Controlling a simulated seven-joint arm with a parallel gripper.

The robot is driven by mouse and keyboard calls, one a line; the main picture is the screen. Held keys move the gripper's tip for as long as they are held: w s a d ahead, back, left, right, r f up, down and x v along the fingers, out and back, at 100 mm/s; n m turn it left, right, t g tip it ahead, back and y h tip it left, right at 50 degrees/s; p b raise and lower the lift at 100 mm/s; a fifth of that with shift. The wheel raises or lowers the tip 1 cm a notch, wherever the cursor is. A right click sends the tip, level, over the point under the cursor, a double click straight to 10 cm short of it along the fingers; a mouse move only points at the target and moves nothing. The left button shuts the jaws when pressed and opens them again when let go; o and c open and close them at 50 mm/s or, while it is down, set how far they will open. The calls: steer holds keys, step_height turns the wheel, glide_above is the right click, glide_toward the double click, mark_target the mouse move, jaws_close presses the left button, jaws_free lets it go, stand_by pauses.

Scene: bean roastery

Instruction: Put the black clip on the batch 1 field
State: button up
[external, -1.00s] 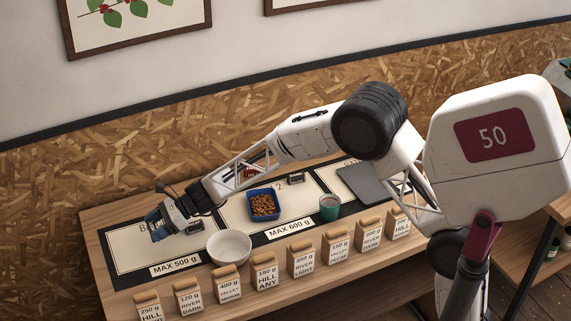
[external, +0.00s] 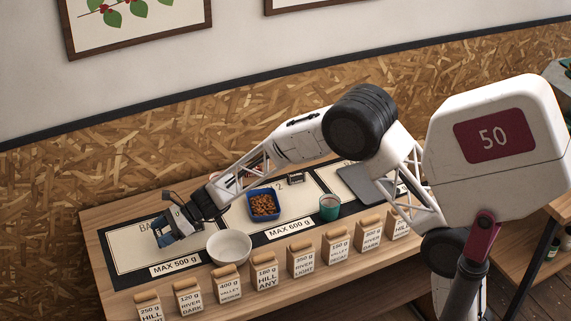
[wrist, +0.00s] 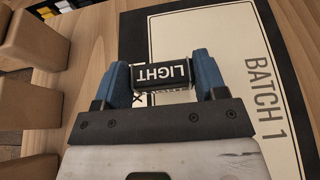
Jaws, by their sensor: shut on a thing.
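My gripper (external: 168,238) is over the front part of the batch 1 field (external: 124,246), a cream rectangle with a black border at the left end of the bench. In the wrist view its blue fingers are shut on the black clip (wrist: 162,76), a small dark block with a white-lettered LIGHT label. In the external view the fingers hide the clip.
A white bowl (external: 229,248) stands close to the right of my gripper. A blue tray of beans (external: 263,206), a small dark labelled piece (external: 295,180) and a teal cup (external: 329,208) stand further right. Several labelled bags (external: 229,284) line the front edge.

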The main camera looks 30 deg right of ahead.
mark_target(166, 254)
steer(key=shift+f, duration=1)
steer(key=shift+f, duration=0.1)
steer(key=shift+f, duration=1.8)
steer(key=shift+f, duration=0.1)
steer(key=o, duration=0.9)
